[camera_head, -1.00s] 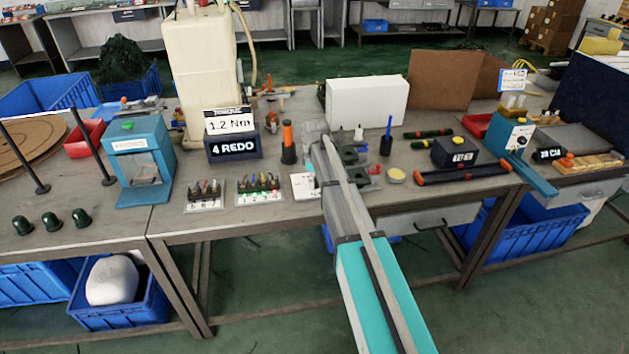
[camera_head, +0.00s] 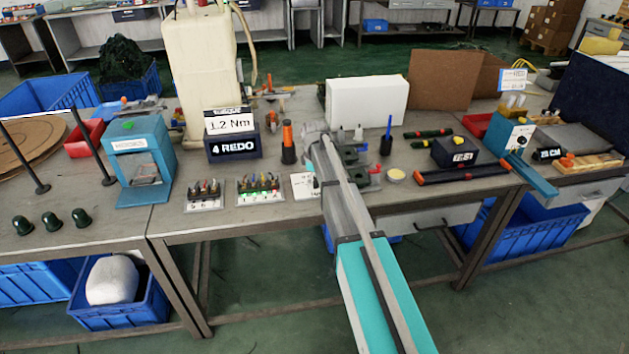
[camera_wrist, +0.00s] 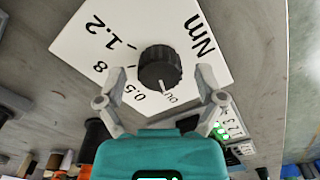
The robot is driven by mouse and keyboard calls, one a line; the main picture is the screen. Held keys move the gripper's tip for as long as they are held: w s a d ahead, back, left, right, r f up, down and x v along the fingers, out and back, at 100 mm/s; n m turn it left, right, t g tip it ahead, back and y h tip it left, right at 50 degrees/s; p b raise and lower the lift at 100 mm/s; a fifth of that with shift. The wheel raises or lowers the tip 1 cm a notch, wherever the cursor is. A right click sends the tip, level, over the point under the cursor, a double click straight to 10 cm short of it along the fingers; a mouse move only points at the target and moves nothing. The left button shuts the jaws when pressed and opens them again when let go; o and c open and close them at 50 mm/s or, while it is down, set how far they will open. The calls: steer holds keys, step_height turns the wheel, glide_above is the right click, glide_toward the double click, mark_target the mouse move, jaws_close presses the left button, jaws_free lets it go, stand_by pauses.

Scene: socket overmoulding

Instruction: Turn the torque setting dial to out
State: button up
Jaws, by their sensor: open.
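The torque setting dial (camera_wrist: 158,68) is a black ribbed knob on a white plate (camera_wrist: 88,35) marked Nm, 1.2, 0.5 and out, with one more mark partly readable as 8. Its pale pointer faces down in the wrist view, between 0.5 and out, closer to out. My gripper (camera_wrist: 161,76) is open, one grey finger on each side of the dial, with visible gaps between fingertips and knob. In the head view the plate (camera_head: 301,184) lies at the bench's front edge, partly behind my arm; the dial is hard to make out there.
A sign reading 1.2 Nm (camera_head: 229,122) stands on a dark 4 REDO box (camera_head: 233,148). Trays of small parts (camera_head: 262,191) lie left of the plate. An orange-and-black tool (camera_head: 288,143) stands behind it. A white box (camera_head: 366,102) is at the back.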

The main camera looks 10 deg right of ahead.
mark_target(315, 180)
steer(key=shift+m, duration=0.4)
steer(key=m, duration=0.5)
steer(key=shift+m, duration=0.3)
steer(key=m, duration=0.6)
steer(key=shift+m, duration=0.4)
steer(key=m, duration=1.4)
step_height(315, 180, up, 14)
steer(key=p, duration=1.4)
steer(key=s+n, duration=1.4)
steer(key=s, duration=1.3)
steer(key=shift+f+n+b, duration=0.25)
steer(key=shift+n+b, duration=0.05)
steer(key=shift+n, duration=0.1)
steer(key=shift+s, duration=0.1)
